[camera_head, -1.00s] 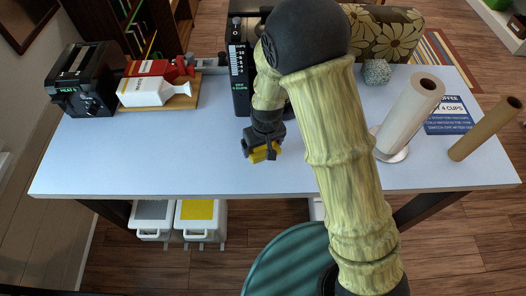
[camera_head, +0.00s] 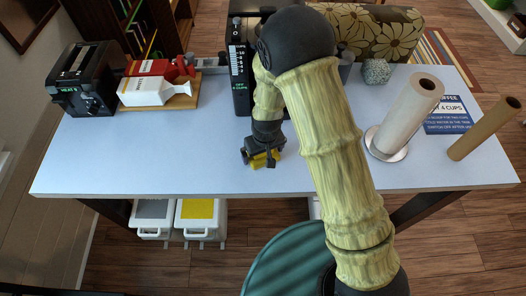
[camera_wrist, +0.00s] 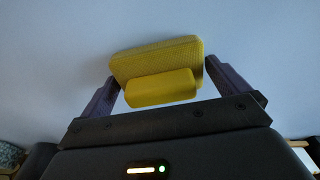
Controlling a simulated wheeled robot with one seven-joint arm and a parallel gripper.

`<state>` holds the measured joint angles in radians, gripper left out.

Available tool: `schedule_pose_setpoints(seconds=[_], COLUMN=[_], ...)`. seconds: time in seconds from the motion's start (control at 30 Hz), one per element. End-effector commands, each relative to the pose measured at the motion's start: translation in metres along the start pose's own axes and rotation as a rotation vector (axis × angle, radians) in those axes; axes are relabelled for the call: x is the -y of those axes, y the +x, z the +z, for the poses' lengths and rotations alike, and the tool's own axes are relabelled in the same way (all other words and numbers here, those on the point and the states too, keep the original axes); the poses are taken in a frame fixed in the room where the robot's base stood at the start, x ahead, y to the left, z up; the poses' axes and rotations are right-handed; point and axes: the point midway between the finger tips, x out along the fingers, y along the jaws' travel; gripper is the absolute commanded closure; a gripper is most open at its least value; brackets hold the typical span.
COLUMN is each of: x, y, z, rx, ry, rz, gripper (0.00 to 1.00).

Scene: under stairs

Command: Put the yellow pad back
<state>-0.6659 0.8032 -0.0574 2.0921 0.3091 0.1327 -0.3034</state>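The yellow pad (camera_wrist: 160,60) is a flat block with a rounded yellow grip on its near side. In the wrist view my gripper (camera_wrist: 160,75) has one dark finger at each end of the pad, with the tips touching its ends. In the head view the yellow pad (camera_head: 266,158) shows between the fingers of my gripper (camera_head: 262,156), over the front middle of the pale blue table (camera_head: 160,165). I cannot tell how high above the table the pad is. My arm hides part of the table behind it.
A black coffee machine (camera_head: 239,75) stands behind my gripper. A toaster (camera_head: 83,85) and a board with a white carton (camera_head: 150,92) are at left. A paper roll (camera_head: 405,115) and cardboard tube (camera_head: 485,130) stand at right. A yellow-topped bin (camera_head: 198,209) is below the table.

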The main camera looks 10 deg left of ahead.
Motion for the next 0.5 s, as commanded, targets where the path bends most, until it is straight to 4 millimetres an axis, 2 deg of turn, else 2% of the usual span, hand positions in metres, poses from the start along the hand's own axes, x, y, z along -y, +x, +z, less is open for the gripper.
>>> schedule_pose_setpoints(seconds=[0.27, 0.5], x=[0.000, 0.001], y=[-0.010, -0.041], z=[-0.001, -0.002], rx=[-0.002, -0.005], ry=[-0.001, -0.002], rz=[0.000, 0.000], gripper=[0.00, 0.00])
